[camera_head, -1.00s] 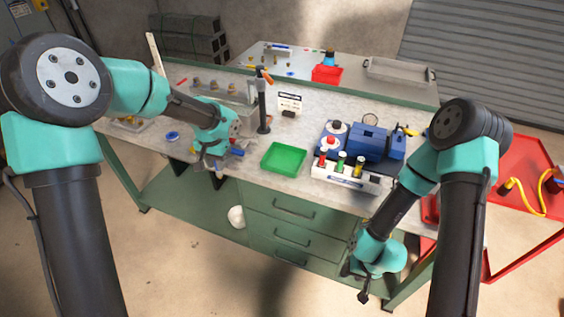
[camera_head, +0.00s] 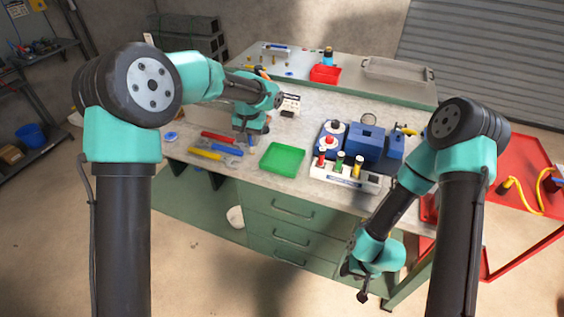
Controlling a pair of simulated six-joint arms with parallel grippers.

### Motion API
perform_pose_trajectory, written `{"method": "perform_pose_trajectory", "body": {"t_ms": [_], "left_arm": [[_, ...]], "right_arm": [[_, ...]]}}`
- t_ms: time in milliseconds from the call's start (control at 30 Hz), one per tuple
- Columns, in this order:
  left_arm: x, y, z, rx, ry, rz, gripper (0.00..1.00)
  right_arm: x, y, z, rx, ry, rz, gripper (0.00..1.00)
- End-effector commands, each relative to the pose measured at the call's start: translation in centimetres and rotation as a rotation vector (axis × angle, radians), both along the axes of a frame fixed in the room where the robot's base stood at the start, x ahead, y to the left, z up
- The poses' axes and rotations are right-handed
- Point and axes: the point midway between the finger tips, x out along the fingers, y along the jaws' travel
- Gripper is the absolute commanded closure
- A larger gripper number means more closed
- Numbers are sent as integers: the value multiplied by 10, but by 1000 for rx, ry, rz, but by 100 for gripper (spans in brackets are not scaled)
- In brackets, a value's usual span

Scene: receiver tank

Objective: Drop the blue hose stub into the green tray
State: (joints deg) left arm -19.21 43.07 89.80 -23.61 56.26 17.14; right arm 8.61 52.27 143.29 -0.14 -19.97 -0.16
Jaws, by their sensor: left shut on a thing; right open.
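The green tray (camera_head: 282,158) lies empty near the front edge of the bench. My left gripper (camera_head: 250,136) is above the bench, up and to the left of the tray, and is shut on a small piece, apparently the blue hose stub (camera_head: 251,142). The fingers hide most of it, and only a little blue shows below them. It is outside the tray. My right gripper (camera_head: 354,283) is open and empty, low in front of the bench at the right.
Red, blue and yellow handled tools (camera_head: 206,153) lie left of the tray. A white rack (camera_head: 345,178) with coloured pieces and a blue machine (camera_head: 366,143) stand to its right. A red bin (camera_head: 325,73) is at the back.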

Motion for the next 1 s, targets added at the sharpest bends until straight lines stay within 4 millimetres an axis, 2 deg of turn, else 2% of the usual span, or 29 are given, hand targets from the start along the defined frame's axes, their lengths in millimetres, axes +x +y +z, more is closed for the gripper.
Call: {"method": "perform_pose_trajectory", "body": {"t_ms": [33, 100, 200, 300, 433, 767, 1000], "left_arm": [[8, -19, 5, -1, -3, -5, 100], [16, -40, 11, -4, -2, -5, 100], [23, -64, 18, -5, 1, -6, 100], [27, -79, 23, -9, 3, -6, 100], [28, -86, 25, -9, 4, -5, 100], [28, -85, 25, -9, 5, -6, 100], [28, -85, 13, -9, 6, -6, 100]], "right_arm": [[0, 0, 0, 0, 0, 0, 57], [0, 0, 0, 0, 0, 0, 57], [0, 0, 0, 0, 0, 0, 57], [0, 0, 0, 0, 0, 0, 57], [0, 0, 0, 0, 0, 0, 57], [0, 0, 0, 0, 0, 0, 57], [0, 0, 0, 0, 0, 0, 57]]}}
